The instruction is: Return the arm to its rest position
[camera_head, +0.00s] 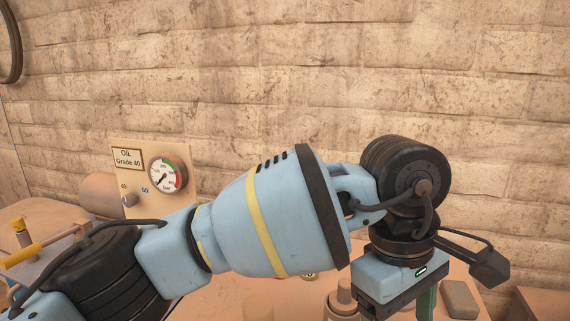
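My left arm, light blue with a yellow band and black joints, comes in from the lower left and crosses the middle of the view. It bends at a black wrist joint on the right. My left gripper (393,284) hangs below that wrist, pointing down over the bench. Its body is blue with a dark lower edge. A green piece shows under it at the bottom edge, but the fingertips are cut off, so I cannot tell whether it is open or holds anything. My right gripper is not in view.
A panel (127,179) labelled "OIL Grade 40" with a round gauge (168,176) stands behind the arm at left. A yellow handle (24,255) is at far left. A small block (460,299) lies on the bench (225,299) right of the gripper. A brick wall (300,80) closes the back.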

